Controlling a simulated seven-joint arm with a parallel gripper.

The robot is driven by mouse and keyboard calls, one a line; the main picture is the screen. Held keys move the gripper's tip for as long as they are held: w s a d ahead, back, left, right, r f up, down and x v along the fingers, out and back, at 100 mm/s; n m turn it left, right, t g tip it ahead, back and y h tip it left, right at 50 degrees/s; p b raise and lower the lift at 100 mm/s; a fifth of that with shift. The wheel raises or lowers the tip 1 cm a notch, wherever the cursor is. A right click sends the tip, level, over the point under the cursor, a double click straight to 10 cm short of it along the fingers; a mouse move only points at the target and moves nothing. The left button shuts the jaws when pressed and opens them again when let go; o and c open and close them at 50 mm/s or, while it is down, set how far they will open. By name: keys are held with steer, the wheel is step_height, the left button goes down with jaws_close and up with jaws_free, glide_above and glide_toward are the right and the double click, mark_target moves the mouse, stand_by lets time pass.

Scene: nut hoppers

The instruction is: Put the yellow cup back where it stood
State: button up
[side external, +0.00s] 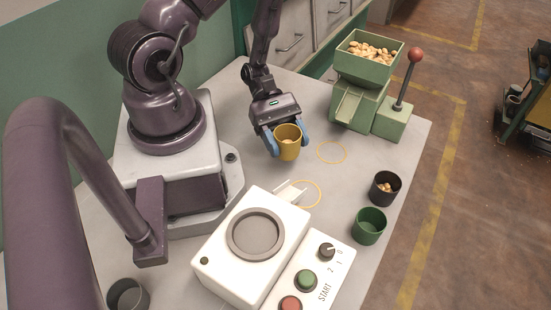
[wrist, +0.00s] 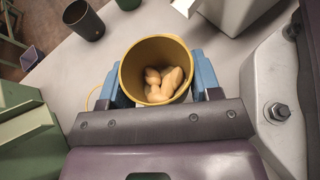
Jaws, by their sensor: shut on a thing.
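The yellow cup (side external: 288,147) is held between the blue fingers of my gripper (side external: 286,143) in the side external view. In the wrist view the yellow cup (wrist: 155,52) shows its open mouth, with several pale nuts (wrist: 163,84) inside. A blue finger lies against each side of it, and it looks upright. Two yellow rings are marked on the table: one (side external: 331,141) is just right of the cup, near the green hopper, and one (side external: 321,195) is by the white machine's chute. Both rings look empty.
The green hopper (side external: 345,69) full of nuts, with a red-knobbed lever (side external: 407,79), stands behind right. A white machine (side external: 219,262) with buttons stands in front. A black cup (side external: 385,190) with nuts, a green cup (side external: 369,226) and a grey cup (side external: 128,295) stand on the table.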

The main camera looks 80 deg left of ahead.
mark_target(286, 168)
steer(key=shift+f, duration=2.6)
steer(key=shift+f, duration=0.15)
steer(key=o, duration=1.1)
steer(key=shift+c, duration=0.2)
